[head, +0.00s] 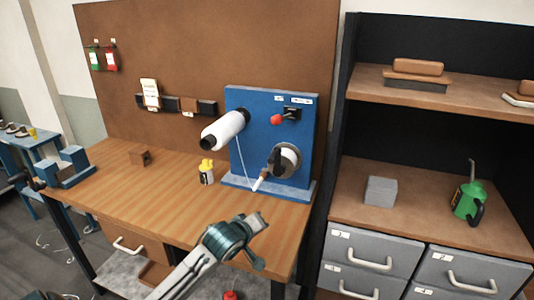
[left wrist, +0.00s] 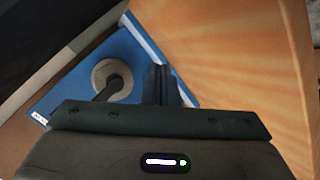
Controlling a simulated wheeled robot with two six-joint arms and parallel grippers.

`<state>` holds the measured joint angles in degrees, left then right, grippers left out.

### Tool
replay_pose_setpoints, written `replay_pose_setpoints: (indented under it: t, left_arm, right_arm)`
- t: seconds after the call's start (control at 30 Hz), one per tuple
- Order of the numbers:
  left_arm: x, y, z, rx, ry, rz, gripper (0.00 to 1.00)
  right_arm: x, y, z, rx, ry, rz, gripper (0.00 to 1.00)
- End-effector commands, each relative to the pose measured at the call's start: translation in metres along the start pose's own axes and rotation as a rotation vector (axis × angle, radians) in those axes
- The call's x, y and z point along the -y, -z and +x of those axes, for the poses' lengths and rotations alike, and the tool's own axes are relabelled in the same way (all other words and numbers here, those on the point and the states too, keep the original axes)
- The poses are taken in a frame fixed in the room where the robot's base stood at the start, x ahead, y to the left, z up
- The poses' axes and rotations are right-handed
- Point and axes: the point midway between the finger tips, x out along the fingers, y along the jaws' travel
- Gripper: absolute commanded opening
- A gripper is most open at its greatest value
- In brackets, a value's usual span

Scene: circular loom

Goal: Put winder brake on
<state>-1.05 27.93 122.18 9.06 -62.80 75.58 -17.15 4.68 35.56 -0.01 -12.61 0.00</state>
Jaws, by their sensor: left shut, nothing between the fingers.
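A blue winder panel (head: 245,160) stands upright at the back right of the wooden bench. Near its top is a black switch block (head: 292,113) with a red-knobbed lever (head: 277,119) pointing left, under two small white labels. Below it is a round grey disc (head: 289,160) with a black crank and a white handle (head: 260,181). My left gripper (head: 262,221) is shut and empty, in front of the bench and below the panel. In the left wrist view its shut fingers (left wrist: 160,84) show beside the disc (left wrist: 112,78). My right gripper is not in view.
A white yarn cone (head: 222,130) juts from the panel's left side, with a thread hanging down. A yellow-capped bottle (head: 206,172) stands left of the panel. Shelves and grey drawers (head: 368,254) stand to the right. The bench front (head: 240,205) is clear.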

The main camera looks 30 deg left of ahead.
Motion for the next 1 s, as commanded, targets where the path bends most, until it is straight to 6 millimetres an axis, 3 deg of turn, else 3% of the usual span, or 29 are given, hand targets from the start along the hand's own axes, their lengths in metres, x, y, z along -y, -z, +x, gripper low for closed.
replay_pose_setpoints:
  t: [0.03,0.3,0.5,0.7,1.0]
  left_arm:
    - [-0.019,0.025,0.005,-0.035,-0.044,-0.074,0.00]
    - [-0.100,0.143,0.010,-0.123,-0.292,-0.522,0.00]
    - [-0.138,0.204,0.000,-0.128,-0.432,-0.746,0.00]
    - [-0.150,0.225,-0.006,-0.119,-0.485,-0.832,0.00]
    - [-0.151,0.226,-0.006,-0.119,-0.487,-0.836,0.00]
  right_arm:
    - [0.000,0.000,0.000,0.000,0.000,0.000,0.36]
    - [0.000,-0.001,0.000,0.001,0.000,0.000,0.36]
    - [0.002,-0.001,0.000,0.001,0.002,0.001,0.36]
    - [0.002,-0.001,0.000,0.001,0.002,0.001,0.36]
    - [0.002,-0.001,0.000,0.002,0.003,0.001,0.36]
